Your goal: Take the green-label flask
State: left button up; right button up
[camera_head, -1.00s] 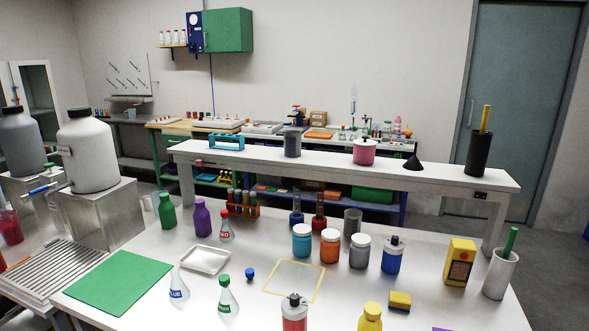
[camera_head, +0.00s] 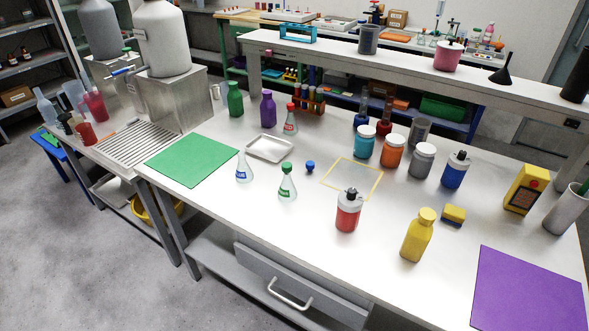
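The green-label flask (camera_head: 287,184) is a clear conical flask with a green cap and a green label. It stands upright near the front edge of the white bench (camera_head: 325,222). A similar flask with a blue label (camera_head: 243,169) stands to its left, and one with a red label (camera_head: 291,121) stands farther back. A small blue stopper (camera_head: 310,167) lies to the right of the green-label flask, apart from it. Neither of my grippers shows in the head view.
A green mat (camera_head: 192,160) and a metal tray (camera_head: 270,148) lie left of and behind the flasks. A red-bodied bottle (camera_head: 348,211) and a yellow bottle (camera_head: 418,236) stand to the right. A purple mat (camera_head: 528,289) lies at the right front. The bench surface directly before the green-label flask is bare.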

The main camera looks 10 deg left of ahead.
aim_at(287, 193)
jog(key=i+l+u, duration=0.15)
jog(key=l, duration=1.25)
jog(key=k, duration=0.05)
